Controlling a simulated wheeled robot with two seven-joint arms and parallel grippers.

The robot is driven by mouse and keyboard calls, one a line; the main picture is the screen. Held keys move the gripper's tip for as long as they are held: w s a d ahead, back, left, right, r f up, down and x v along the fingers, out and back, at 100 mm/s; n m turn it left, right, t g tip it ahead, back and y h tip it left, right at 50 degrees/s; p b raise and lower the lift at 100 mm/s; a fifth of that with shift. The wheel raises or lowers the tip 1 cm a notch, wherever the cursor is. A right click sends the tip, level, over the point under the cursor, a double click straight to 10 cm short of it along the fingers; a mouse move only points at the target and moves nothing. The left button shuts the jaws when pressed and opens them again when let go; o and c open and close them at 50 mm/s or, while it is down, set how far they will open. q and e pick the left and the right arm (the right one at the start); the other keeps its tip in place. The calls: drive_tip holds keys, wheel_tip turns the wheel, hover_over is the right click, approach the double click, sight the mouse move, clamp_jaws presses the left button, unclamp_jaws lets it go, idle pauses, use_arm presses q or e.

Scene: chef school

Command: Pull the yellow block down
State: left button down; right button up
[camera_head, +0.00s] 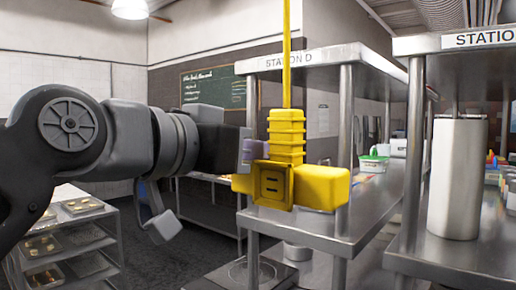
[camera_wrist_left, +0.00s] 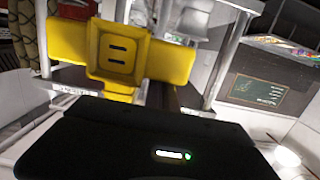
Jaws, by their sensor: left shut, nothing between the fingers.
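The yellow block (camera_head: 286,182) hangs from a yellow vertical pole or cord. It has a ribbed neck, a square face with two dark slots and arms to either side. It shows at the top of the left wrist view (camera_wrist_left: 120,55), tilted. My left gripper (camera_head: 252,150) comes in from the left at the height of the block's neck, close beside it. It is shut with nothing held. Whether its tips touch the block I cannot tell. In the left wrist view the dark gripper body fills the bottom and hides the lower part. My right gripper is in neither view.
A steel shelf unit (camera_head: 300,58) labelled Station D stands behind the block, with another steel station at right holding a white cylinder (camera_head: 457,178). A tray rack (camera_head: 70,235) stands at lower left. A green-lidded tub (camera_head: 374,163) sits on the counter.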

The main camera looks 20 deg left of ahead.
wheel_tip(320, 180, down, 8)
drive_tip(key=b, duration=0.7)
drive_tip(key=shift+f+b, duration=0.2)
drive_tip(key=shift+b, duration=0.15)
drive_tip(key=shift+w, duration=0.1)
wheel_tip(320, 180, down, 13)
drive_tip(key=b, duration=1.3)
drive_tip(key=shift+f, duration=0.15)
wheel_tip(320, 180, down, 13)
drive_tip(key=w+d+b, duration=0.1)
drive_tip(key=b, duration=1.2)
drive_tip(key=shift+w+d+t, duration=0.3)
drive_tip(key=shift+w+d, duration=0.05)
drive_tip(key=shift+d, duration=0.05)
